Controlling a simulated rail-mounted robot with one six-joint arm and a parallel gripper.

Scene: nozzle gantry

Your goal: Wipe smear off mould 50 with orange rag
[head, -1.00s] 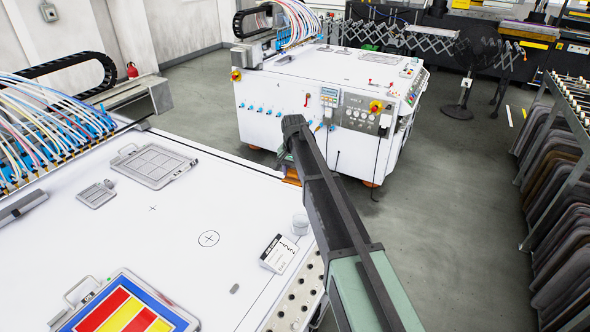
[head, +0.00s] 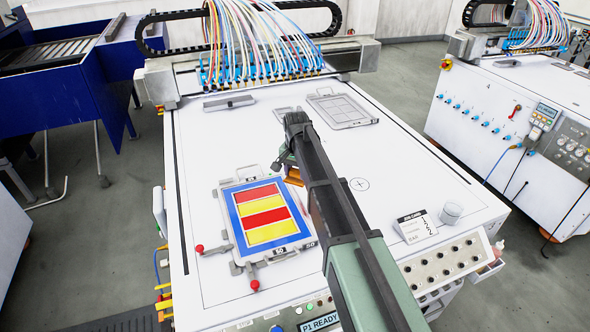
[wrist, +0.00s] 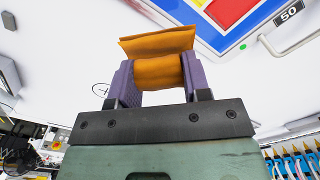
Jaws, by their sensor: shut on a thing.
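Mould 50 (head: 228,217) lies on the white machine table, left of my arm in the head view. It has a blue border with red and yellow panels and a "50" tag. Its corner and "50" label (wrist: 289,12) show at the top right of the wrist view. My gripper (wrist: 157,80) is shut on the folded orange rag (wrist: 158,45), which sticks out past the purple fingers. In the head view the gripper is beside the mould's upper right, mostly hidden by my arm. I cannot make out a smear on the visible panels.
A grey empty frame (head: 343,109) lies at the back of the table, below the nozzle gantry (head: 255,60). Red-knobbed clamps (head: 254,285) sit at the mould's front left. A job card (head: 416,227) and a small round pot (head: 450,213) stand at the front right.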

